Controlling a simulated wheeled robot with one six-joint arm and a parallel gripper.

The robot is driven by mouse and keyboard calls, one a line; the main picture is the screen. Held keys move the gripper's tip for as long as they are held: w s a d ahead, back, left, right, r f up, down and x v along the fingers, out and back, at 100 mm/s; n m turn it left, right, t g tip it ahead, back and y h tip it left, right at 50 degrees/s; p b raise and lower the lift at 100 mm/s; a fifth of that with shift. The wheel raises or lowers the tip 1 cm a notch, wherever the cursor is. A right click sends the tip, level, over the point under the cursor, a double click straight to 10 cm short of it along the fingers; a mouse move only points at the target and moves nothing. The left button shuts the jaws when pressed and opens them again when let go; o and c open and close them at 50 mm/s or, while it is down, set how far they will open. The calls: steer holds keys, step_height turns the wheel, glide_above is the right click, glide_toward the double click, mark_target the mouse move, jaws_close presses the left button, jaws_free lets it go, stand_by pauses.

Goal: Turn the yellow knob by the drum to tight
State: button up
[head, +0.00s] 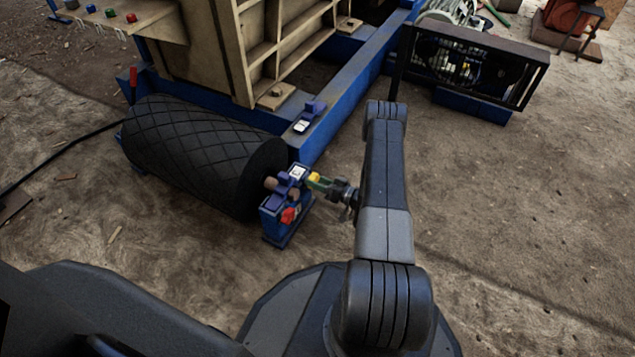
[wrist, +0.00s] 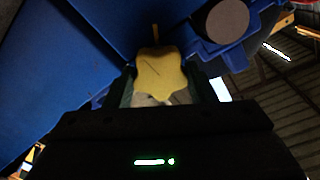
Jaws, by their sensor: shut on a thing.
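The yellow knob (wrist: 160,78) is in the middle of the wrist view, with a dark line on its face and a small yellow pointer above it. My gripper (wrist: 163,98) has its two dark fingers on either side of the knob and is shut on it. In the head view the knob (head: 315,177) is a small yellow patch at my gripper (head: 322,182), beside the blue bearing stand. The black drum (head: 205,150) with a diamond tread lies just left of it. Any tight marking is too small to read or hidden.
A red knob (head: 288,215) sits low on the blue stand (head: 275,222), close to my gripper. The blue machine frame (head: 345,95) runs behind. A caged motor unit (head: 470,65) stands at the back right. The ground at right is clear.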

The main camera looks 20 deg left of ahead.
steer(key=m, duration=0.6)
steer(key=shift+f+m, duration=0.1)
steer(key=shift+m, duration=0.2)
stand_by(0.4)
steer(key=o, duration=1)
steer(key=shift+d, duration=0.1)
steer(key=d+p, duration=0.1)
steer(key=d, duration=0.3)
steer(key=d+p, duration=0.1)
steer(key=d, duration=0.4)
steer(key=s+d+p, duration=0.1)
steer(key=d, duration=0.3)
steer(key=shift+d+p, duration=0.3)
steer(key=shift+d, duration=0.05)
steer(key=a+b, duration=0.1)
steer(key=a, duration=0.3)
steer(key=a+b, duration=0.1)
steer(key=a, duration=0.4)
steer(key=w+a+b, duration=0.1)
steer(key=a, duration=0.4)
steer(key=shift+b, duration=0.3)
